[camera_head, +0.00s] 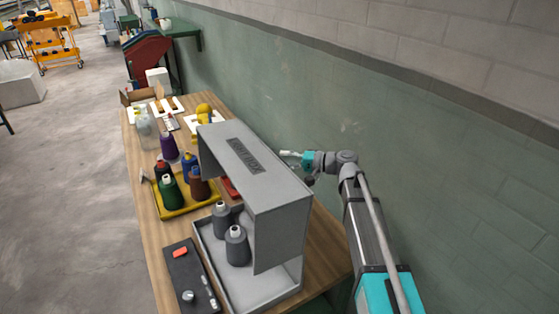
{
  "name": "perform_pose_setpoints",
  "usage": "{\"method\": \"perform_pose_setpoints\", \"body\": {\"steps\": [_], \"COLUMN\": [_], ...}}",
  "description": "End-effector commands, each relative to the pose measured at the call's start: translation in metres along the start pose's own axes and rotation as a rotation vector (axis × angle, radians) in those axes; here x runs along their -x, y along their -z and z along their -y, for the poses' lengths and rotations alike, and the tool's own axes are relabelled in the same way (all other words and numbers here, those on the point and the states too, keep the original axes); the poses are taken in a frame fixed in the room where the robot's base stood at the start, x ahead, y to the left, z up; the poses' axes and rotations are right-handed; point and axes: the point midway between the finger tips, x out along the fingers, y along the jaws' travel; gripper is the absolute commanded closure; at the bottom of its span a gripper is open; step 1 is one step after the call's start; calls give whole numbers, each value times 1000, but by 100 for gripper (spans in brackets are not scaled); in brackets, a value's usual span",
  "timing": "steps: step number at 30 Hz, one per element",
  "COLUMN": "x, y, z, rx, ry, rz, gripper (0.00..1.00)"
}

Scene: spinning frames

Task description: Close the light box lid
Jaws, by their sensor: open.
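The grey light box (285,245) stands on the near part of the wooden table. Its lid (252,168), with a dark label strip on top, is raised, and the box is open toward the left. Two grey thread cones (237,247) stand inside on the box floor. My gripper (284,153) is behind the box on its right side, near the lid's back edge and close to the green wall. It is open. Whether it touches the lid cannot be told.
A yellow tray (176,211) with several coloured thread cones stands left of the box. A dark control panel (187,280) lies at the front left. Bottles (146,127) and a yellow object (203,113) stand farther back. The wall (320,110) bounds the right side.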

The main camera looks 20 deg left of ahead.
Motion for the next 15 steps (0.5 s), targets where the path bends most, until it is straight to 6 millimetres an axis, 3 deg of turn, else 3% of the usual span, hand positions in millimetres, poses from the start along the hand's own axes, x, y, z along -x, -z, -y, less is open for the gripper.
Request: {"method": "perform_pose_setpoints", "body": {"steps": [6, 15], "x": [-17, -21], "y": [0, 0], "z": [0, 0], "rx": [0, 0], "ry": [0, 0], "rz": [0, 0], "gripper": [49, 49]}}
